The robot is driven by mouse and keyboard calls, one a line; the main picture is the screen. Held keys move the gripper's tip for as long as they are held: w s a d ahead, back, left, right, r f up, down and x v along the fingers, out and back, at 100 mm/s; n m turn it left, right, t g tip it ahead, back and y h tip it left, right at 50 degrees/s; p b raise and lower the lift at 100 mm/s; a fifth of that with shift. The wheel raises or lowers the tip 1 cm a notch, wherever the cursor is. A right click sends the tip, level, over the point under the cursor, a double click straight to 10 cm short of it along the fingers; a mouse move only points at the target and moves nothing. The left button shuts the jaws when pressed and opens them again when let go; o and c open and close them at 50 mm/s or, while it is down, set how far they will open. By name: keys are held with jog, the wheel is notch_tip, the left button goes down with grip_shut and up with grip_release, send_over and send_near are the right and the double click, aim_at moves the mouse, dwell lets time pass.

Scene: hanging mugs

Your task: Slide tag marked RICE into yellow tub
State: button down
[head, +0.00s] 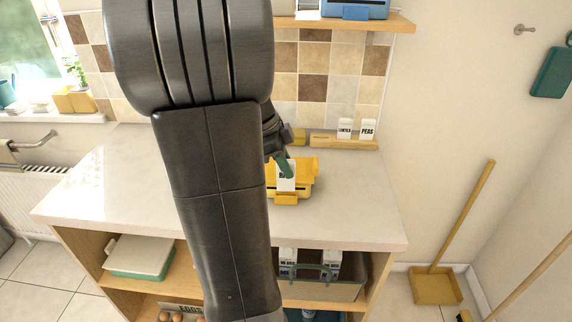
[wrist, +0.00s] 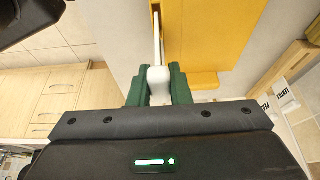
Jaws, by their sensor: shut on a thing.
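A white tag (head: 286,182) with dark lettering is in front of the yellow tub (head: 305,166) on the counter; its lettering is partly covered and too small to read. My gripper (head: 286,168) has green fingers at the top of this tag. In the wrist view my gripper (wrist: 158,88) is shut on the tag's white knob, with the thin white tag (wrist: 156,40) edge-on beside the yellow tub wall (wrist: 205,30). A yellow holder (head: 286,198) is on the tub's front, at the tag's lower end. I cannot tell whether the tag is seated in it.
A wooden rack (head: 330,141) at the back of the counter (head: 130,185) holds tags marked LENTILS and PEAS (head: 368,129). A shelf (head: 390,22) is above. The counter's left side is clear. My arm hides the middle.

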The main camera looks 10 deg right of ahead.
jog(key=shift+f+b, duration=1.35)
jog(key=shift+f, duration=0.15)
jog(key=shift+r, duration=0.2)
jog(key=shift+r+p, duration=0.85)
jog(key=shift+r, duration=0.2)
jog(key=shift+f+b, duration=0.25)
jog(key=shift+b, duration=0.25)
dwell(1.2)
jog(key=shift+f+b, duration=0.3)
jog(key=shift+f, duration=0.05)
jog(key=shift+f+b, duration=0.55)
jog(key=shift+f, duration=0.05)
jog(key=c, duration=1.3)
grip_release()
jog(key=shift+o, duration=0.2)
